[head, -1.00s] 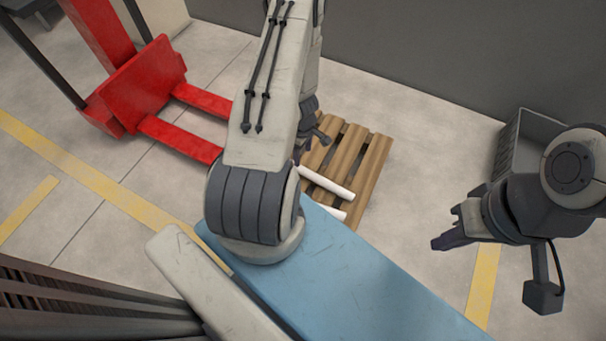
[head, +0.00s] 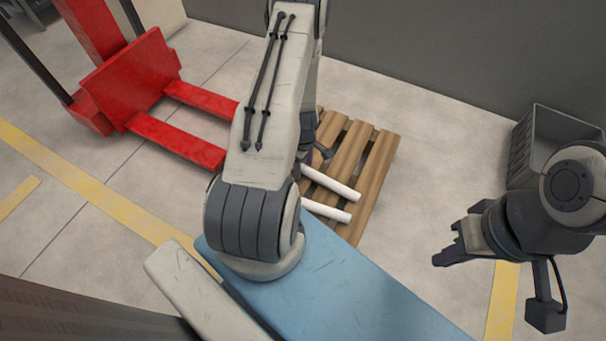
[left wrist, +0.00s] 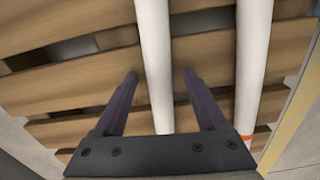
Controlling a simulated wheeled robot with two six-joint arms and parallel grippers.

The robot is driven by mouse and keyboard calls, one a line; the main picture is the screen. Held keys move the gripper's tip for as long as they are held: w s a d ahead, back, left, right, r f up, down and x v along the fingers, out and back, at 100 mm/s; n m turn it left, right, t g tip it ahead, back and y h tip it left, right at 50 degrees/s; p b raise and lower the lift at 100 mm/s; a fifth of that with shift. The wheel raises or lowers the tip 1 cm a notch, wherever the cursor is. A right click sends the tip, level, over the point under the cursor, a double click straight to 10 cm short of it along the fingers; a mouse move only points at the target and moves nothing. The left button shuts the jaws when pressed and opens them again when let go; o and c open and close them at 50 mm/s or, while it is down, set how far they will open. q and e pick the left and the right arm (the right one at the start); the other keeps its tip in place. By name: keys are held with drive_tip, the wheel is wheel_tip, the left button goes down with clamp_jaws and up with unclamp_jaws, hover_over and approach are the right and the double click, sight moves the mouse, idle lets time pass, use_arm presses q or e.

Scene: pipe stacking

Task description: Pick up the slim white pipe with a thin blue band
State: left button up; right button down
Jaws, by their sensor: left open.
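Two slim white pipes lie side by side on the wooden pallet. In the head view they are the upper pipe (head: 332,183) and the lower pipe (head: 327,210), partly hidden by my left arm. In the left wrist view, one plain white pipe (left wrist: 155,50) runs between the fingers of my open left gripper (left wrist: 160,74). The other pipe (left wrist: 252,60) lies to the right, outside the fingers, with a thin orange-red band near its lower end. No blue band shows on either pipe. My right gripper (head: 450,248) hangs away from the pallet, apparently empty; its finger gap is unclear.
The wooden pallet (head: 372,170) lies on the concrete floor. A red forklift-like machine (head: 125,85) with two forks stands to its left. A grey crate (head: 545,135) stands at the right by the wall. Floor is clear between pallet and crate.

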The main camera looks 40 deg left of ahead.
use_arm(q)
drive_tip(key=shift+f, duration=0.1)
clamp_jaws()
drive_tip(key=shift+r+p, duration=0.2)
drive_tip(key=shift+p, duration=0.1)
